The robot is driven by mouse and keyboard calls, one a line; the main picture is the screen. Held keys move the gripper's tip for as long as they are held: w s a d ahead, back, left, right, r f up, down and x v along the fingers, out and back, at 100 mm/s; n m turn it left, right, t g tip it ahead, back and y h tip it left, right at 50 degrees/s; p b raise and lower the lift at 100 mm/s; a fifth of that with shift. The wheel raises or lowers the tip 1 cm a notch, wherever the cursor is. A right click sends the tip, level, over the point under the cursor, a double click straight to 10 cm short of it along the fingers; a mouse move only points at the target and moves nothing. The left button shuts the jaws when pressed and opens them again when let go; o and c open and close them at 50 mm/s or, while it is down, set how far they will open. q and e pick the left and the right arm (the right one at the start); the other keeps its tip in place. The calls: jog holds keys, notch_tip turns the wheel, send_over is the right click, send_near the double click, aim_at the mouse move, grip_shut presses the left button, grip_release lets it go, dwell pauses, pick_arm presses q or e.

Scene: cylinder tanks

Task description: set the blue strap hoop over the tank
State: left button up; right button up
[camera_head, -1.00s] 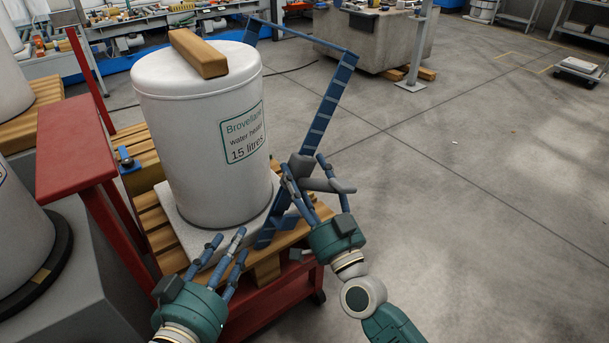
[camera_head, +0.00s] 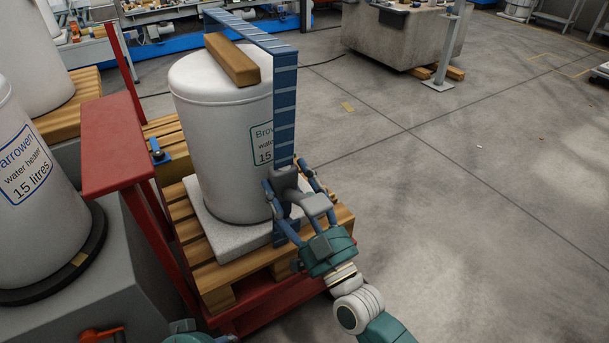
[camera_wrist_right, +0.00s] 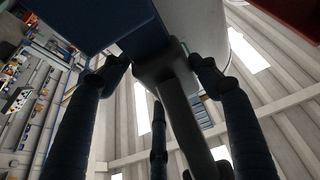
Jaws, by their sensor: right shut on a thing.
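The white tank (camera_head: 222,150) stands upright on a pale slab on a wooden pallet, with a wooden block (camera_head: 232,60) on its lid. The blue strap hoop (camera_head: 285,115) has one upright leg in front of the tank's right side, partly covering the label. Its top bar runs up and left past the lid; I cannot tell whether it is above or behind the lid. My right gripper (camera_head: 290,188) is shut on the hoop's grey handle at the leg's lower end. The handle (camera_wrist_right: 165,75) also shows in the right wrist view. Only a sliver of my left gripper (camera_head: 190,337) shows at the bottom edge.
A red post and plate (camera_head: 112,140) stand close left of the tank. Another white tank (camera_head: 25,180) is on a grey block at the left. The pallet (camera_head: 240,270) rests on a red cart (camera_head: 285,300). The floor to the right is clear.

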pick_arm(q)
jog(key=shift+s+a+f+g, duration=0.2)
jog(key=shift+s+g, duration=0.15)
jog(key=shift+s, duration=0.4)
jog(key=shift+s+a+f+g, duration=0.1)
jog(key=shift+s+a+g, duration=0.2)
jog(key=shift+s, duration=0.45)
pick_arm(e)
jog(key=shift+s+a+n+g+y, duration=0.4)
jog(key=shift+s+a+n, duration=0.1)
jog(key=shift+a+n, duration=0.2)
pick_arm(q)
jog(key=shift+d, duration=0.1)
pick_arm(e)
jog(key=o, duration=1.7)
jog(key=shift+s+a, duration=0.1)
jog(key=shift+s+d+f, duration=0.25)
jog(key=shift+d, duration=0.05)
jog(key=v, duration=1.1)
jog(key=shift+s+a, duration=0.1)
